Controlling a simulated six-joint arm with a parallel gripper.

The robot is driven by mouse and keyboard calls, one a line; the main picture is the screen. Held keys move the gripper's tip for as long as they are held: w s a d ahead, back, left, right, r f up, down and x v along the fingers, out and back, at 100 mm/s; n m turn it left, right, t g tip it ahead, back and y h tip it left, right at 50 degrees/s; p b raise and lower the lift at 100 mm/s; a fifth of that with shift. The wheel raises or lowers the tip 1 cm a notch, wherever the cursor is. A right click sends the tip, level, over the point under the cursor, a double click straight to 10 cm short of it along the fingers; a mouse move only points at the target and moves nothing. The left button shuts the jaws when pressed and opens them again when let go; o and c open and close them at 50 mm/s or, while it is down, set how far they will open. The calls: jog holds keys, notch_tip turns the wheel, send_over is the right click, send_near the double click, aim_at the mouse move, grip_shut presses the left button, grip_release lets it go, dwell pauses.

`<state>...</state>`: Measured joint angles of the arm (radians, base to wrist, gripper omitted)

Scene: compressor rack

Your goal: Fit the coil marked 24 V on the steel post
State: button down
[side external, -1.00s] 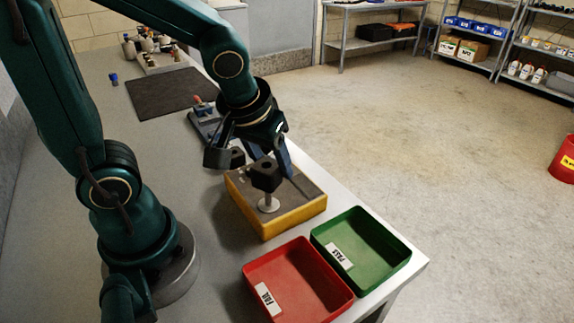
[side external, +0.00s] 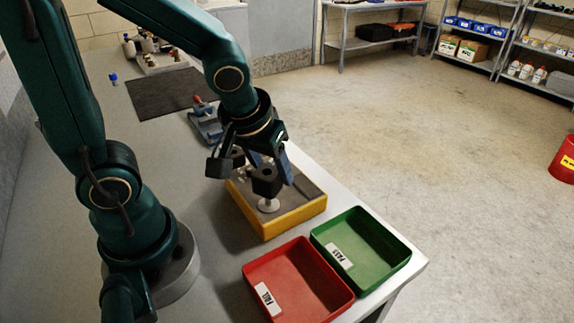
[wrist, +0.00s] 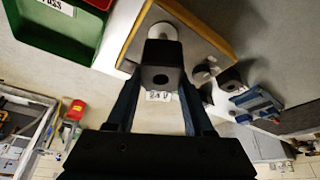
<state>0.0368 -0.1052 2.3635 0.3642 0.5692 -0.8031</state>
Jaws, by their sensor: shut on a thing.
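My gripper (side external: 273,170) is shut on a black block-shaped coil (side external: 266,182) with a round hole in its face. In the wrist view the coil (wrist: 162,60) sits between the dark blue fingers, with a white tag (wrist: 158,96) reading about "24 V" beside it. The coil is directly over a pale round-based post (side external: 268,205) on the yellow-sided block (side external: 272,228). Only the post's lower part shows under the coil. I cannot tell how far the post is inside the coil.
A red FAIL tray (side external: 300,290) and a green PASS tray (side external: 375,262) stand at the bench's front, close to the block. A blue-grey vise-like tool (side external: 207,125) and a dark mat (side external: 165,92) lie behind. Bench left of the block is clear.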

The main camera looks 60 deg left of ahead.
jog(key=shift+f, duration=1.3)
jog(key=shift+f, duration=0.4)
grip_release()
jog(key=shift+r, duration=3.5)
